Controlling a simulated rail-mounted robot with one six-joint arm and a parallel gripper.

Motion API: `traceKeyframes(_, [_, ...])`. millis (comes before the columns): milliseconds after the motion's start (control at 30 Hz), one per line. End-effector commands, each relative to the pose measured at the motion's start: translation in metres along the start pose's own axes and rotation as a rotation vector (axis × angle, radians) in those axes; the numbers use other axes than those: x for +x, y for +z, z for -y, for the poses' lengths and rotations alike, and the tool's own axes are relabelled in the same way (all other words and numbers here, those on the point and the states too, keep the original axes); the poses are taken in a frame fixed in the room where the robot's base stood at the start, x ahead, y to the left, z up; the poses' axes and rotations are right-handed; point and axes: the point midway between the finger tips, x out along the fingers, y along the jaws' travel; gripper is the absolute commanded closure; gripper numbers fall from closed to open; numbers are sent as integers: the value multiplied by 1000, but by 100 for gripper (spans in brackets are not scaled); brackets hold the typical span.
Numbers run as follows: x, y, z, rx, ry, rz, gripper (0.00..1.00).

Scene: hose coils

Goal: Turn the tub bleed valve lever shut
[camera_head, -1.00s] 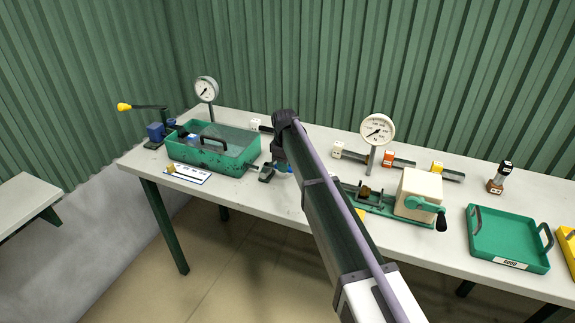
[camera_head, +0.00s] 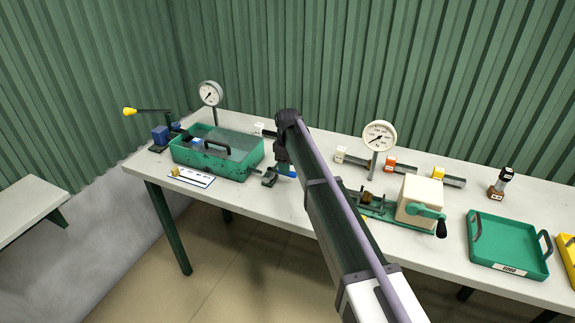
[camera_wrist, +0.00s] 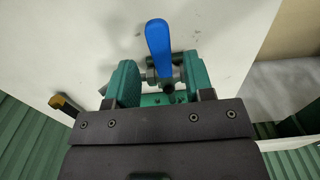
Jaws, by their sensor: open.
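The blue bleed valve lever (camera_wrist: 159,45) is in the wrist view, pointing away from my gripper towards the top of the picture. Its metal valve body (camera_wrist: 165,78) lies between the finger pads. My gripper (camera_wrist: 159,84) is open, with one green pad on each side of the valve; I cannot tell whether either touches it. In the head view, the blue lever (camera_head: 292,173) shows partly beside my gripper, right of the green tub (camera_head: 195,161). The tub has a clear lid with a dark handle. My arm hides part of the valve area.
A pump with a yellow-tipped handle (camera_head: 129,111) and a gauge (camera_head: 210,94) stand by the tub. A white card (camera_head: 190,177) lies in front. To the right are a second gauge (camera_head: 379,136), a crank fixture (camera_head: 421,208) and a green tray (camera_head: 507,245).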

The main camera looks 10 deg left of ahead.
Motion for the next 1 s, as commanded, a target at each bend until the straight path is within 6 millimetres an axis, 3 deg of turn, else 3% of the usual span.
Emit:
traceKeyframes(33, [-24, 0, 0, 0, 0, 0, 52])
traceKeyframes(200, [-67, 0, 0, 0, 0, 0, 52])
traceKeyframes(300, [-84, 0, 0, -1, 0, 0, 52])
traceKeyframes(1000, [-85, 0, 0, 4, 0, 0, 52])
